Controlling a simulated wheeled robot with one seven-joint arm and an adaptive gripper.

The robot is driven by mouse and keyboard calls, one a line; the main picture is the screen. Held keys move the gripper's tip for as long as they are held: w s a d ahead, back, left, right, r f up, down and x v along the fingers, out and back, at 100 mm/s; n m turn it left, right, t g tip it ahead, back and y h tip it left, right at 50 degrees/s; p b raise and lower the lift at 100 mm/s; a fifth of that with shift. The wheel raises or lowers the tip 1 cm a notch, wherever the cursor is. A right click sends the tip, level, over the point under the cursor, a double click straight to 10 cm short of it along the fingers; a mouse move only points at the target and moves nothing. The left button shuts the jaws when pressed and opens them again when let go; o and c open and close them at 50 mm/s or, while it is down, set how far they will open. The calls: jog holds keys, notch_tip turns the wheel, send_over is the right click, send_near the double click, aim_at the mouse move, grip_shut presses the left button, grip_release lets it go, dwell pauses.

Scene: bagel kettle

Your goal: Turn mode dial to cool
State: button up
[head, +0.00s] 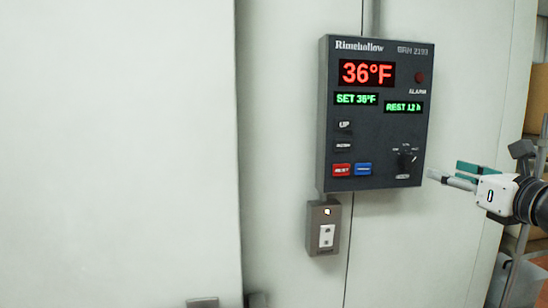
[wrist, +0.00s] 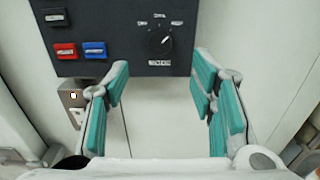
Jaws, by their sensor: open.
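The mode dial (head: 406,161) is a round black knob at the lower right of the dark Rimehollow control panel (head: 375,120). In the wrist view the dial (wrist: 160,41) is near the top, with small labels around it too blurred to read and a pointer line tilted toward the upper right. My gripper (head: 432,176) is just right of the panel's lower right edge in the head view. In the wrist view my gripper (wrist: 162,72) is open and empty, its teal-padded fingers wide apart and below the dial, not touching it.
Red (head: 342,170) and blue (head: 363,169) buttons are left of the dial, with two dark buttons above. A grey switch box (head: 323,228) is on the wall below the panel. Shelving with boxes (head: 537,100) stands at the right. The pale wall around is clear.

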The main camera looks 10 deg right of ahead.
aim_at(411, 161)
jog(key=w, duration=1.1)
jog(key=shift+a+p, duration=0.2)
jog(key=shift+p, duration=0.1)
jog(key=c, duration=1.1)
